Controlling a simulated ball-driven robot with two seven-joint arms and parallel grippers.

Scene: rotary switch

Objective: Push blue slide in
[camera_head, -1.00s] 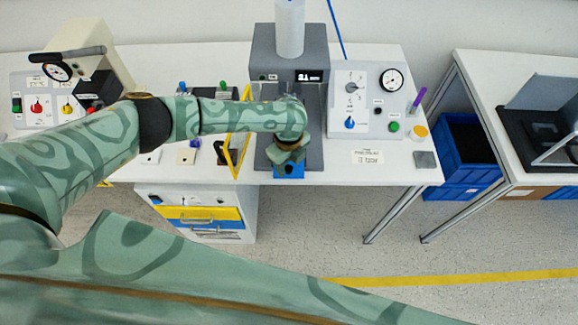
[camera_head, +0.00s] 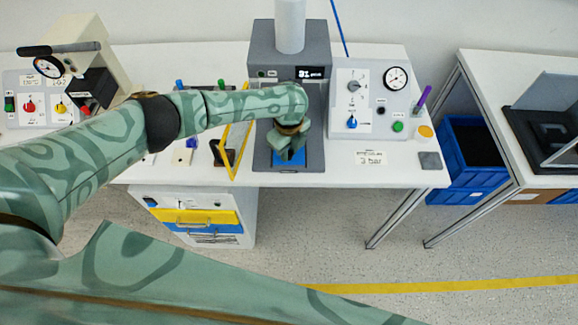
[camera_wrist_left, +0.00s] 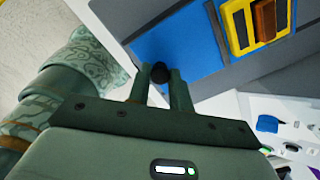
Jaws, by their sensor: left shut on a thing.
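The blue slide (camera_head: 289,159) lies at the front of the grey press (camera_head: 260,45), in its base, mostly covered by my gripper in the head view. In the left wrist view the blue slide (camera_wrist_left: 185,42) shows as a flat blue plate with a black knob (camera_wrist_left: 160,72) near its edge. My right gripper is not in view.
A yellow-framed panel (camera_head: 232,165) stands just left of the press. A control box (camera_head: 370,100) with gauge and knobs stands to the right. The white table's front edge (camera_head: 350,180) is close to the slide. A blue crate (camera_head: 470,160) stands between the tables.

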